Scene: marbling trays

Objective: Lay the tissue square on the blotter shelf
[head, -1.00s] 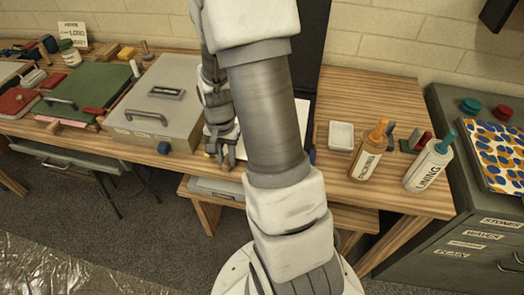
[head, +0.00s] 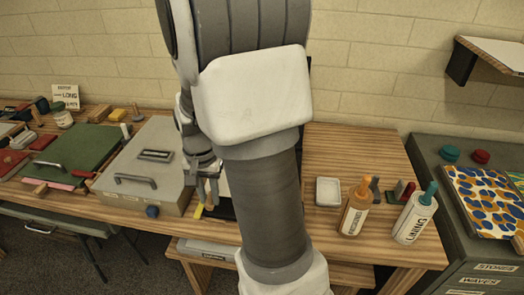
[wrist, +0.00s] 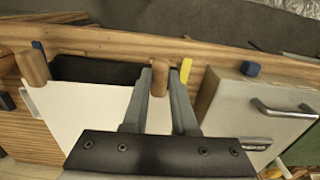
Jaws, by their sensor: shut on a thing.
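The tissue square (wrist: 95,110) looks like a white sheet with a wooden peg at each of two corners in the wrist view. My gripper (wrist: 159,88) is shut on the peg nearer the middle. The sheet slants across a dark tray (wrist: 95,71) and covers much of it; their gap cannot be told. In the head view my gripper (head: 208,194) is right of the grey lidded case, and my arm hides most of the sheet. A wall shelf with a pale top (head: 492,52), perhaps the blotter shelf, is at the upper right.
On the bench (head: 365,150) stand a white dish (head: 328,191), an orange-capped bottle (head: 355,210) and a teal-capped bottle (head: 415,218). The grey case (head: 150,165) is to the left. A dark cabinet at right carries a patterned sheet (head: 490,200) and colored jars.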

